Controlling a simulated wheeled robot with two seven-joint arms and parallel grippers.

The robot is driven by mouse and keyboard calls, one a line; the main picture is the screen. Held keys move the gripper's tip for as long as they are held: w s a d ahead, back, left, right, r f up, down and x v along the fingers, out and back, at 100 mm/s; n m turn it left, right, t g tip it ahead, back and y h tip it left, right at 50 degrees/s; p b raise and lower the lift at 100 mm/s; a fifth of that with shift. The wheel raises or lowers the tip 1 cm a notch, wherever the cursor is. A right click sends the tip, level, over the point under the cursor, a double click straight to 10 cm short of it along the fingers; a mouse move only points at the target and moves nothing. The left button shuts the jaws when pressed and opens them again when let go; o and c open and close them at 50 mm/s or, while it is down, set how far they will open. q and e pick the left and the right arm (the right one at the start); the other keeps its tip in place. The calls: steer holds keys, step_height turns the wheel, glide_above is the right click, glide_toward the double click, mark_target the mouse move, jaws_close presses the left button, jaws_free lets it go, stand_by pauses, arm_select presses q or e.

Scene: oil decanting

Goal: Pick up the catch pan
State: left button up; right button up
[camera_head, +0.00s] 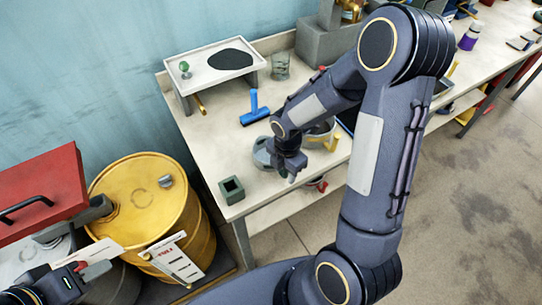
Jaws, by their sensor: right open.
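A round grey pan-like vessel (321,130) with yellow handles (333,141) stands on the bench, partly hidden behind my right arm. It may be the catch pan; I cannot be sure. My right gripper (291,174) is open and points down over the bench's front part, just left of this vessel. A grey round object (262,153) sits directly left of the gripper, partly covered by it. I cannot tell whether they touch. My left gripper (84,279) is at the lower left by the drums, partly cut off by the frame; its jaw state is unclear.
The bench (215,130) carries a raised white tray (200,75) with a black patch, a glass (280,66), a blue tool (254,110) and a dark green square block (231,188). A yellow drum (135,195) and a red box (45,190) stand left.

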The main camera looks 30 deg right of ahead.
steer(key=shift+f, duration=0.4)
steer(key=shift+c, duration=0.4)
jaws_close()
steer(key=shift+r, duration=0.2)
